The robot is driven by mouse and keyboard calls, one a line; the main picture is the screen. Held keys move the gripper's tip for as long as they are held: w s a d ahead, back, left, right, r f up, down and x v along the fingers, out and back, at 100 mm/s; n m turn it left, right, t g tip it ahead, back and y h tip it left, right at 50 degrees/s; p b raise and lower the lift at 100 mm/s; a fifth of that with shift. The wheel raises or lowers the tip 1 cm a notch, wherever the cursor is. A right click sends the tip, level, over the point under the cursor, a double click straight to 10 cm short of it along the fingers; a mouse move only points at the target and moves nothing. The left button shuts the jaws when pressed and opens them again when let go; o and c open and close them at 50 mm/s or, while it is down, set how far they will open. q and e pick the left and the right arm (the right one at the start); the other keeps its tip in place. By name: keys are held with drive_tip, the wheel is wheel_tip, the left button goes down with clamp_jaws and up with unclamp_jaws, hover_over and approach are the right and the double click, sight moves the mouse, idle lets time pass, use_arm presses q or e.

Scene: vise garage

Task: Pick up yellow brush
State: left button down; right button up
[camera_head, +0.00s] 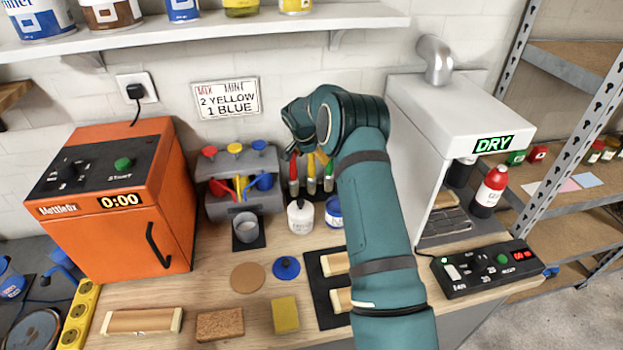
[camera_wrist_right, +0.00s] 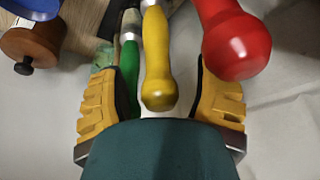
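The yellow brush (camera_wrist_right: 157,60) shows its rounded handle end in the right wrist view. My right gripper (camera_wrist_right: 155,74) is open, with one yellow finger pad on each side of that handle and a visible gap to it. A green handle (camera_wrist_right: 129,72) also lies between the fingers, close to the left pad. A red handle (camera_wrist_right: 236,42) rises at the upper right, overlapping the right finger in the picture. My left gripper is not in view.
An orange oven (camera_head: 172,215) stands far left.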

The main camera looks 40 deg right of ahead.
clamp_jaws()
drive_tip(key=shift+r, duration=0.1)
